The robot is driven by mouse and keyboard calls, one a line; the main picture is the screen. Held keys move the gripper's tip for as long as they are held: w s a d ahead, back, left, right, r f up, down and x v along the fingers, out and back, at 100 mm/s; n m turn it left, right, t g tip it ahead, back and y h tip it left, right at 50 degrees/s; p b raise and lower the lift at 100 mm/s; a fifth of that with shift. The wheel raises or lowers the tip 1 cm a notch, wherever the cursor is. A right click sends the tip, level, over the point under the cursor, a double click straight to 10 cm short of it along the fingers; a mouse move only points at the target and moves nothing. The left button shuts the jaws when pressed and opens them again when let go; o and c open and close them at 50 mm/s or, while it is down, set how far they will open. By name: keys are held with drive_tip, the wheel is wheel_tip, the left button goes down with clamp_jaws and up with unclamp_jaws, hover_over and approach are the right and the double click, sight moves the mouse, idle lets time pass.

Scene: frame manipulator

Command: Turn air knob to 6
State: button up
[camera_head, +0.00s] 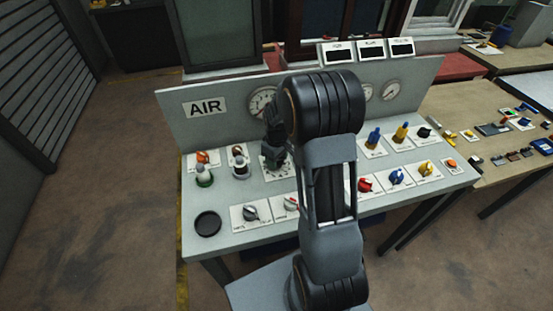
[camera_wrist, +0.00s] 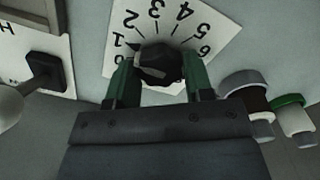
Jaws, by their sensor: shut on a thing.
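The air knob (camera_wrist: 160,62) is dark and round, and sits on a white dial plate (camera_wrist: 150,12) with the numbers 1 to 6 around it in the wrist view. My gripper (camera_wrist: 160,82) has its two green fingers on either side of the knob and is shut on it.
The grey panel (camera_head: 227,241) carries several other knobs, including a red knob (camera_head: 365,184) and a blue knob (camera_head: 397,176) on the right. The AIR sign (camera_head: 205,107) and a gauge (camera_head: 263,102) are on the upright board behind. A black round dish (camera_head: 208,223) lies at the left front.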

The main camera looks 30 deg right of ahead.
drive_tip(key=m+b, duration=0.1)
drive_tip(key=m, duration=0.2)
drive_tip(key=shift+m, duration=0.4)
drive_tip(key=m+b, duration=0.1)
drive_tip(key=m, duration=0.2)
drive_tip(key=shift+m, duration=0.4)
drive_tip(key=m+b, duration=0.1)
drive_tip(key=m, duration=0.9)
drive_tip(key=shift+m+b, duration=0.3)
drive_tip(key=shift+m, duration=0.1)
drive_tip(key=m, duration=0.3)
drive_tip(key=shift+m, duration=0.3)
drive_tip(key=m, duration=0.3)
drive_tip(key=shift+b, duration=0.35)
drive_tip(key=shift+m, duration=2.1)
drive_tip(key=shift+r, duration=0.1)
